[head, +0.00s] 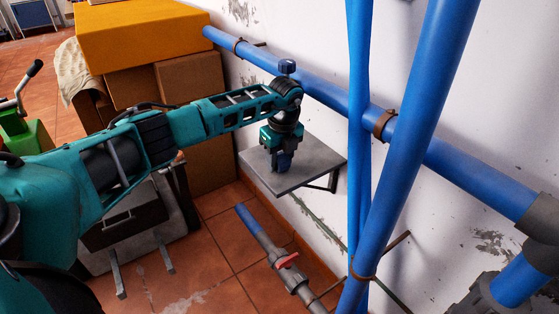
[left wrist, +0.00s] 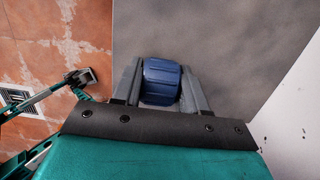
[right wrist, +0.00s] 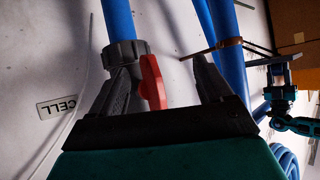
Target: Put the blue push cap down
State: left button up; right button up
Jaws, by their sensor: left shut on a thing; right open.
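The blue push cap (left wrist: 160,82) is a dark blue ribbed cap between the two fingers of my left gripper (left wrist: 160,88), which is shut on it. In the head view the left gripper (head: 283,150) points down over a grey shelf (head: 315,165), with the cap (head: 284,162) low at the shelf's surface. I cannot tell whether the cap touches the shelf. The shelf (left wrist: 220,40) fills the background behind the cap in the left wrist view. My right gripper (right wrist: 165,82) is open, with a red lever (right wrist: 153,82) between its fingers. It is not made out in the head view.
Blue pipes (head: 415,130) run upright and along the wall right of the shelf. A pipe with a red-handled valve (head: 288,262) is below. Cardboard boxes (head: 190,90) are stacked left of the shelf. The shelf around the cap looks bare.

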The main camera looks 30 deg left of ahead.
pick_arm(q)
jog(key=o, duration=0.7)
jog(key=shift+f, duration=0.15)
jog(key=shift+c, duration=0.2)
jog(key=o, duration=0.5)
jog(key=shift+c, duration=0.2)
